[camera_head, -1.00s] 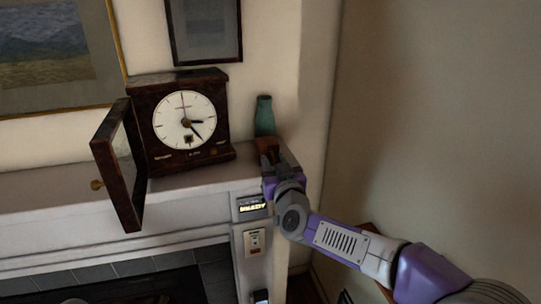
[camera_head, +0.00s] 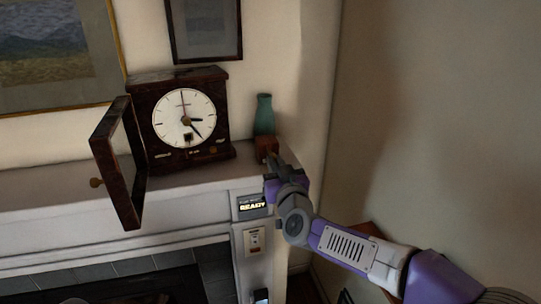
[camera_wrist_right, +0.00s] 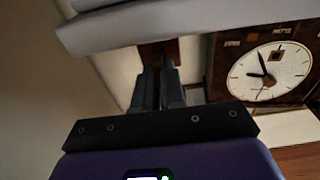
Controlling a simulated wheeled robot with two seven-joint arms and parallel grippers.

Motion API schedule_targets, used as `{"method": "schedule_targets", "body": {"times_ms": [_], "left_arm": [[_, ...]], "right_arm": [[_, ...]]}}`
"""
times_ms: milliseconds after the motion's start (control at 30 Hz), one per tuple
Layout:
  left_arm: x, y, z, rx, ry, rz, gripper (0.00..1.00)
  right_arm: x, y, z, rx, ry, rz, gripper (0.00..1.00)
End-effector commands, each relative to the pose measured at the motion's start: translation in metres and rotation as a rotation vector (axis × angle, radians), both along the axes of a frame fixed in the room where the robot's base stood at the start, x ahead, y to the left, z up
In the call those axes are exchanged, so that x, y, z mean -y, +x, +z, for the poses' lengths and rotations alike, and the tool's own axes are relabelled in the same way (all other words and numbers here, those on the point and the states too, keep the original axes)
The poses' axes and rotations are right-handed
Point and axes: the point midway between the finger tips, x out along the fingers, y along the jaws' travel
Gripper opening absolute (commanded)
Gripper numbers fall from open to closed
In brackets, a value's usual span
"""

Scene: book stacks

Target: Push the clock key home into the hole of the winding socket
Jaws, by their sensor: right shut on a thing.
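The dark clock (camera_head: 190,155) stands on the mantel with its glazed door (camera_head: 118,165) swung open to the left. On the lower part of its white dial is a small dark square, seemingly the winding socket (camera_head: 188,138). My right gripper (camera_head: 272,158) is at the mantel's right end, beside a small red-brown block (camera_head: 266,147), well right of the clock. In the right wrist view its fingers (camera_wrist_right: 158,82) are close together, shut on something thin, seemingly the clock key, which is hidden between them. My left gripper is not seen.
A green vase (camera_head: 264,113) stands behind the block. The mantel shelf (camera_head: 190,177) is clear in front of the clock. A lit panel reading READY (camera_head: 252,206) and a switch plate (camera_head: 254,240) are on the mantel front. The open door's edge juts past the shelf.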

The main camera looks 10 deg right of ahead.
Motion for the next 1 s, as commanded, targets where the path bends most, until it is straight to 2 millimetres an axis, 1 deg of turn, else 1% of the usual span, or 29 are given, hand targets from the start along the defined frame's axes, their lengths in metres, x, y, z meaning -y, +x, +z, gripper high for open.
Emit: {"method": "schedule_targets", "body": {"times_ms": [1000], "left_arm": [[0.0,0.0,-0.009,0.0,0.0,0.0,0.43]], "right_arm": [[0.001,-0.041,-0.003,0.001,0.001,0.0,0.0]]}}
